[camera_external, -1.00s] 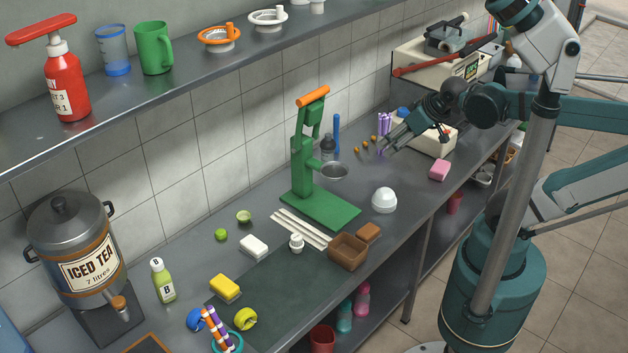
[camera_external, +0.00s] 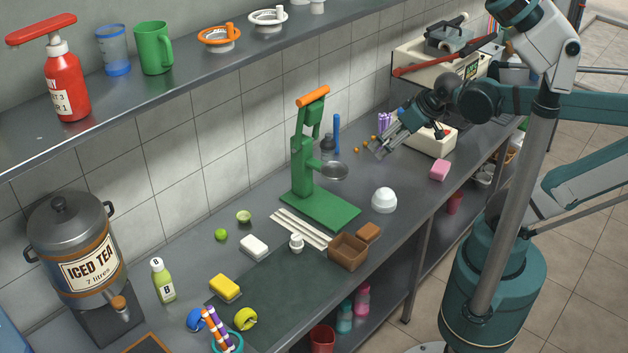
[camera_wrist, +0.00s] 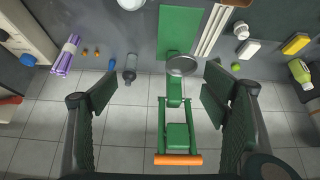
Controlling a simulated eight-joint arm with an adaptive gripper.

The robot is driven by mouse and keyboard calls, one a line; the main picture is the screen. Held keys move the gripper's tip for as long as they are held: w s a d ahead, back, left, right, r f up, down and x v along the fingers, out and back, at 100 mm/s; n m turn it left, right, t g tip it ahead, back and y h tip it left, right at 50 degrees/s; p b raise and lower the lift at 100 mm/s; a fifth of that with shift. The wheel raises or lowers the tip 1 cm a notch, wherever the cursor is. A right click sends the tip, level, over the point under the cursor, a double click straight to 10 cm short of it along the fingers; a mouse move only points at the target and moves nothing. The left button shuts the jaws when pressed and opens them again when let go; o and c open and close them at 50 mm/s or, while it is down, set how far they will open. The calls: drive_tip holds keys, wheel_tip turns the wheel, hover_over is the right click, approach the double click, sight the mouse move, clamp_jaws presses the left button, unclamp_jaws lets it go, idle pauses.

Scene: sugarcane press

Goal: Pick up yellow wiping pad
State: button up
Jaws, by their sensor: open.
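The yellow wiping pad (camera_external: 224,288) lies flat on the counter in the front left of the external view, beside the dark green mat. It also shows at the upper right of the wrist view (camera_wrist: 296,43), near the green bottle. My gripper (camera_external: 378,150) is at the far right part of the counter, above it and well away from the pad. In the wrist view its two dark fingers (camera_wrist: 160,90) are spread wide with nothing held between them; the green press shows in the gap beyond.
The green press (camera_external: 318,208) with its orange handle stands between my gripper and the pad. A white pad (camera_external: 254,246), a brown box (camera_external: 347,252), white sticks (camera_external: 299,229) and a white bowl (camera_external: 384,200) are on the counter. A shelf (camera_external: 180,75) overhangs the back.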

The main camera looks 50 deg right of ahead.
drive_tip(key=w+a+r+n+g+y, duration=0.15)
drive_tip(key=w+a+n, duration=0.35)
drive_tip(key=w+a, duration=0.65)
drive_tip(key=n+g+h, duration=0.2)
drive_tip(key=n+g, duration=0.3)
drive_tip(key=n, duration=0.7)
hover_over(221, 285)
drive_tip(key=f, duration=1.6)
drive_tip(key=d+f, duration=0.1)
drive_tip(key=f, duration=0.7)
drive_tip(key=shift+w+f, duration=0.25)
drive_tip(key=shift+f, duration=0.1)
drive_tip(key=shift+s+a+f+n, duration=0.15)
drive_tip(key=shift+a+f+n, duration=0.25)
drive_tip(key=shift+a, duration=0.1)
drive_tip(key=shift+f, duration=0.1)
drive_tip(key=shift+f, duration=1.2)
drive_tip(key=shift+f, duration=0.15)
